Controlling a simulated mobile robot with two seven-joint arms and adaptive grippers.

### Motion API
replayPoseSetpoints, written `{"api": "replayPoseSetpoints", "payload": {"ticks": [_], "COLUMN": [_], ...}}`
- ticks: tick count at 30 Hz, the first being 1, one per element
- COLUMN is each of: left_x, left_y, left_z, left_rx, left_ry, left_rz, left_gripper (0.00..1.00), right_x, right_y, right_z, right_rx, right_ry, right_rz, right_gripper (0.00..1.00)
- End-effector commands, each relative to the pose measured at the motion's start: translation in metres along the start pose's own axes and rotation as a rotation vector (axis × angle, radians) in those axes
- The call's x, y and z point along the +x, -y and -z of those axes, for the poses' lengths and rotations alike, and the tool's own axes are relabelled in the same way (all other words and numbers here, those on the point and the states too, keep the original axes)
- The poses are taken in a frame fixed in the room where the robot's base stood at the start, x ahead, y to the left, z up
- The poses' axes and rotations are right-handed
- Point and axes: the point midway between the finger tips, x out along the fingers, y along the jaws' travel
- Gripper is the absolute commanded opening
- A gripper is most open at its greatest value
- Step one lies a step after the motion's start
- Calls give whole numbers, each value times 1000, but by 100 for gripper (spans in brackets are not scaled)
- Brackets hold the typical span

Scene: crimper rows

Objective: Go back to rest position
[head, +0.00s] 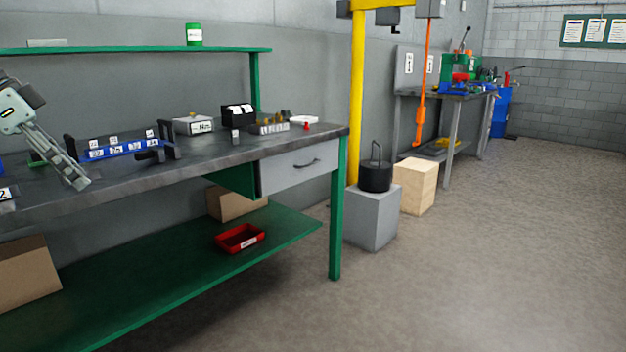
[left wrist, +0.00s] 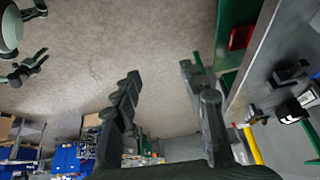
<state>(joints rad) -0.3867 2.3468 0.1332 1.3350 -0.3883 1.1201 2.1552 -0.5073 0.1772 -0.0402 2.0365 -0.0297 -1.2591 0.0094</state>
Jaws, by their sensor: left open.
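My left gripper (left wrist: 160,75) is open in the left wrist view. Its two dark fingers stand apart with bare floor showing between them, and nothing is held. In the head view the grey-green left gripper (head: 78,182) comes in from the left, in front of the workbench's back part, angled down to the right. What looks like my right gripper (left wrist: 38,38) shows at the upper left of the left wrist view, its dark fingers spread and empty. It is not in the head view.
The workbench (head: 225,160) holds a blue labelled rack (head: 120,150), a grey box (head: 193,126) and a black box (head: 238,116). A red bin (head: 240,238) sits on its green lower shelf (head: 170,270). A yellow post (head: 356,100) stands beyond. The floor at right is clear.

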Motion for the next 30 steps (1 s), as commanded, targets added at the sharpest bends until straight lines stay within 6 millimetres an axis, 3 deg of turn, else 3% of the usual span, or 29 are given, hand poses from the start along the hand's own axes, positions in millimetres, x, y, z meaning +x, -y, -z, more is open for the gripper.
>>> {"api": "replayPoseSetpoints", "payload": {"ticks": [8, 12, 17, 20, 23, 26, 30], "left_x": [68, 116, 174, 213, 255, 298, 354], "left_y": [42, 60, 61, 47, 19, -24, -106], "left_z": [-58, -106, -171, -216, -260, -298, -336], "left_rx": [36, 2, -94, -180, -275, -371, -487], "left_ry": [-353, -521, -587, -550, -461, -331, -112], "left_rz": [116, 284, 515, 643, 739, 786, 757], "left_gripper": [42, 42, 42, 42, 42, 42, 42], "right_x": [-3, -5, -7, -8, -10, -11, -13], "right_y": [-1, -1, -1, -2, -2, -2, -2], "right_z": [1, 1, 2, 2, 2, 3, 3], "right_rx": [0, 0, 0, 0, 0, 0, 0], "right_ry": [1, 1, 1, 1, 1, 1, 1], "right_rz": [0, 0, 0, 0, 1, 1, 1], "right_gripper": [40, 40, 40, 40, 40, 40, 40]}}
